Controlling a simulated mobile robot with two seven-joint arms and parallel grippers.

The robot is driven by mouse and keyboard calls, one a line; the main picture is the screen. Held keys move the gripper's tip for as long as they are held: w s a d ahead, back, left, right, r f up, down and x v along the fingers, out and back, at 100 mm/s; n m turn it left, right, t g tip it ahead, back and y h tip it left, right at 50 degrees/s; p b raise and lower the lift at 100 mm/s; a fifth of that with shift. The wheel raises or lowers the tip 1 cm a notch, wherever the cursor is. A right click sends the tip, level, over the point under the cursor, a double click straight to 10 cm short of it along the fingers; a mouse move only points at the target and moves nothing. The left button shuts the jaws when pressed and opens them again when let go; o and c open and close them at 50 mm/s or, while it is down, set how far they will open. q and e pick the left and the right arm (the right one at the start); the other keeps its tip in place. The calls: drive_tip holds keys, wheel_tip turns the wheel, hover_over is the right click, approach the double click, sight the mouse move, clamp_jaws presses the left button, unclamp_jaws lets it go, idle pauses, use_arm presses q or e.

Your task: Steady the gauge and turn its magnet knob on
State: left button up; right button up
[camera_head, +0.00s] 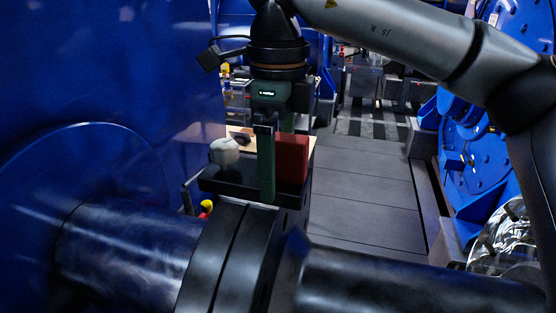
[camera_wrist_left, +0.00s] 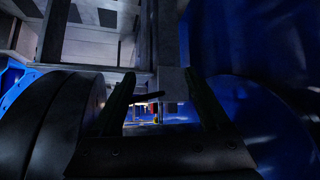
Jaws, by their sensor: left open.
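I cannot pick out the gauge or its magnet knob with certainty. A red block (camera_head: 292,158) stands upright in a dark tray (camera_head: 236,190) in the head view. My right gripper (camera_head: 268,196) points down into this tray, its long green near finger just left of the block. The far finger is partly hidden behind the block, so its grip is unclear. A small yellow and red piece (camera_head: 206,207) shows below the tray's left side. My left gripper (camera_wrist_left: 162,98) is open in the left wrist view, with nothing seen held between its fingers. It is not visible in the head view.
A pale rounded object (camera_head: 224,151) sits at the tray's left. A thick dark shaft (camera_head: 130,247) with a wide flange (camera_head: 222,255) crosses the foreground. A large blue housing (camera_head: 90,80) fills the left. Grey floor (camera_head: 365,195) lies open behind the shaft.

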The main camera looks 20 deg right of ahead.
clamp_jaws()
drive_tip(key=shift+c, duration=1.7)
unclamp_jaws()
drive_tip(key=c, duration=0.9)
